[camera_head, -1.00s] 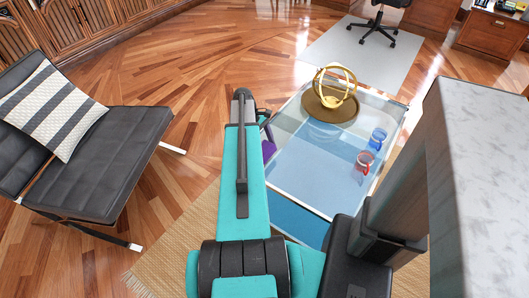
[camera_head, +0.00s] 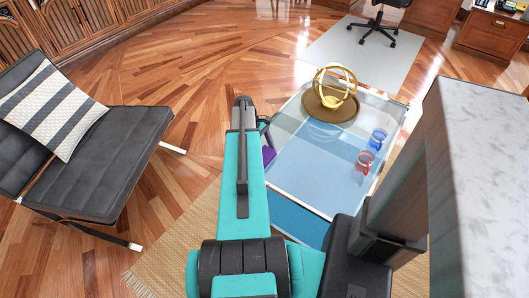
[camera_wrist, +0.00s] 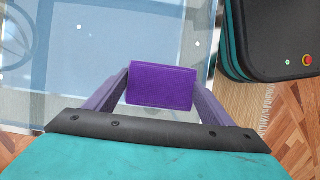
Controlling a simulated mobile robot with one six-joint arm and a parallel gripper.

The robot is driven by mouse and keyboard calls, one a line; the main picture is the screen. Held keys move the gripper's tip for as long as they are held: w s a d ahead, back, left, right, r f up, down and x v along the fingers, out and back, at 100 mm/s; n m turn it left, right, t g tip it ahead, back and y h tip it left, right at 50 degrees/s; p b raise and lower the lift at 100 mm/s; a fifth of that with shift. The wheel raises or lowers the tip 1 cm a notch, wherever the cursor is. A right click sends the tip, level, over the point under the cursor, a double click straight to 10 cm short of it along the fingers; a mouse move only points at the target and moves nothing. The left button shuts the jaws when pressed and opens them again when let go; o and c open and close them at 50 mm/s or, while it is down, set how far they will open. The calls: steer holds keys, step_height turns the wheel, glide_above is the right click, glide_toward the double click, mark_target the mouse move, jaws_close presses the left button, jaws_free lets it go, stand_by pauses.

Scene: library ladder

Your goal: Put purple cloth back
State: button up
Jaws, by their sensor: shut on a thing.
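A folded purple cloth (camera_wrist: 161,87) sits between the two fingers of my gripper (camera_wrist: 160,95) in the wrist view. The gripper is shut on it and holds it over the near edge of the glass table. In the head view only a small purple patch of the cloth (camera_head: 268,155) shows beside my arm, at the table's left edge. I cannot tell how high the cloth is above the glass.
The glass coffee table (camera_head: 315,165) carries a gold ring ornament on a round tray (camera_head: 330,107), a blue glass mug (camera_head: 377,139) and a red one (camera_head: 364,162). A black chair (camera_head: 100,165) with a striped cushion (camera_head: 50,110) stands left. Wood floor lies between chair and table.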

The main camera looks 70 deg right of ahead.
steer(key=shift+f, duration=0.15)
steer(key=o, duration=1)
steer(key=shift+o, duration=0.2)
steer(key=v, duration=1.2)
steer(key=shift+w, duration=0.1)
